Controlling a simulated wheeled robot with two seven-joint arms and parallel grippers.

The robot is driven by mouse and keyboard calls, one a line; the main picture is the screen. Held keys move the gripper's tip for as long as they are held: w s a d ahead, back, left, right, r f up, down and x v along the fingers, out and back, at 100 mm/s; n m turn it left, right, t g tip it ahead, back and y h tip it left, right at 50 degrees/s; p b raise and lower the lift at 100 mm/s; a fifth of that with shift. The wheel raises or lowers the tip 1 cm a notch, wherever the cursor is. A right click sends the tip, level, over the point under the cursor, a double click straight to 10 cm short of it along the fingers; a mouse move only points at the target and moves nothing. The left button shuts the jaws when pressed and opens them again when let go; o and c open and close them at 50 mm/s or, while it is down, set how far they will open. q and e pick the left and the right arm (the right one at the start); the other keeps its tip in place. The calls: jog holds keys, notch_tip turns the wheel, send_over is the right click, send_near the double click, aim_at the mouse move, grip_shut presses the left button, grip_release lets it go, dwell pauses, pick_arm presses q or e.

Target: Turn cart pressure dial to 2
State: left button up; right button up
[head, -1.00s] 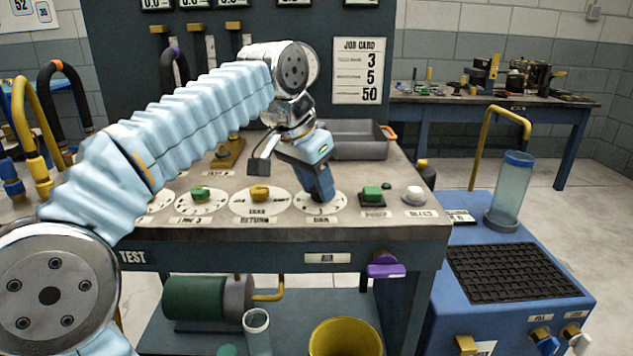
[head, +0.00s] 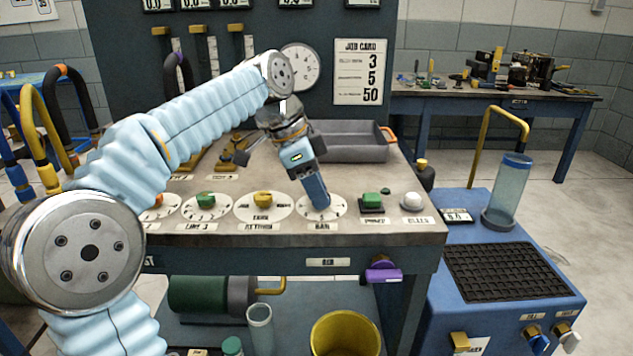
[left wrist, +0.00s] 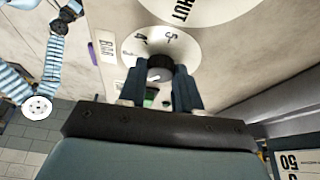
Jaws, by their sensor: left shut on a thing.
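The BAR dial (head: 341,209), a white disc with black digits, is on the bench top near its front edge. My left gripper (head: 320,206) reaches down onto this dial, tilted, and is shut on its knob. In the left wrist view the dark knob (left wrist: 159,70) sits between both fingers (left wrist: 160,88). The digits 4 and 5 show on the dial face (left wrist: 145,45) there; the pointer's setting cannot be read. A blue cart (head: 515,262) stands right of the bench with a small display (head: 456,216), too blurred to read surely. My right arm (left wrist: 38,100) shows at the left of the wrist view; its jaws are unclear.
Left of the BAR dial are the yellow-knobbed TANK RETURN dial (head: 263,205) and the green-knobbed LINE 3 dial (head: 205,205). Right of it are a green button (head: 371,200) and a white button (head: 411,201). A grey tray (head: 345,146) lies behind. The job card (head: 361,72) reads 3, 5, 50.

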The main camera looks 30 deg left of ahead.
pick_arm(q)
jog(key=shift+m, duration=0.5)
jog(key=o, duration=1)
jog(key=shift+o, duration=0.2)
jog(key=p+v, duration=0.1)
jog(key=v, duration=1.2)
jog(key=shift+a+r+p, duration=0.3)
jog(key=shift+r+p, duration=0.05)
jog(key=shift+w, duration=0.1)
